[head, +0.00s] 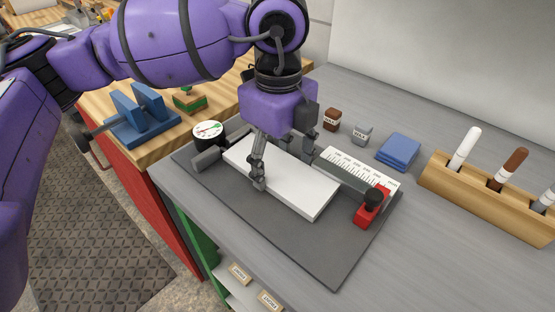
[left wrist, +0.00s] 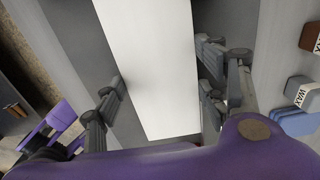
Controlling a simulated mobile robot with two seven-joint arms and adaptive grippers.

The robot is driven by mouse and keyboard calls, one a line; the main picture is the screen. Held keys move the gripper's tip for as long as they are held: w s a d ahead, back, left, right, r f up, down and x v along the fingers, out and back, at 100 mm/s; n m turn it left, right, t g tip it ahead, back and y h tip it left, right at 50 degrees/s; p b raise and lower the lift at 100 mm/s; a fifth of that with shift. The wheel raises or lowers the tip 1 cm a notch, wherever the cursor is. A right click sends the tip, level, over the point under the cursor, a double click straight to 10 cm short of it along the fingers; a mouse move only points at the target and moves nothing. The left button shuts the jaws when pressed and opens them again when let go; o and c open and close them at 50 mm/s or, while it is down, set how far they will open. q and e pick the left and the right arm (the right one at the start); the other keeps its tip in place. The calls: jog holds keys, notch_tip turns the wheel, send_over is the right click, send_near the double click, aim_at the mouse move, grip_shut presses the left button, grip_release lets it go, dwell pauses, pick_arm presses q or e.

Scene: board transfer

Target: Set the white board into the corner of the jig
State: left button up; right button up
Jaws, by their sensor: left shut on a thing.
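The white board (head: 300,193) is a long flat slab on or just above the jig's dark grey plate (head: 320,253). It lies along the fence with the ruler (head: 358,168); I cannot tell whether it touches the fence. Its far left end is near a grey block (head: 207,160) and a round dial (head: 208,131). My left gripper (head: 277,167) points down and is shut on the board across its width. The left wrist view shows the board (left wrist: 155,60) between the two fingers. The far finger is mostly hidden in the head view. My right gripper is not in view.
A red clamp (head: 371,207) with a black knob stands at the fence's right end. The plate's front part is clear.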

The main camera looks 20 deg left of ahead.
aim_at(279, 167)
pick_arm(q)
jog(key=o, duration=1.7)
jog(key=shift+w+d+r, duration=0.1)
jog(key=shift+w, duration=0.1)
jog(key=o, duration=0.4)
jog(key=shift+w, duration=0.1)
jog(key=shift+o, duration=0.2)
notch_tip(279, 167, up, 12)
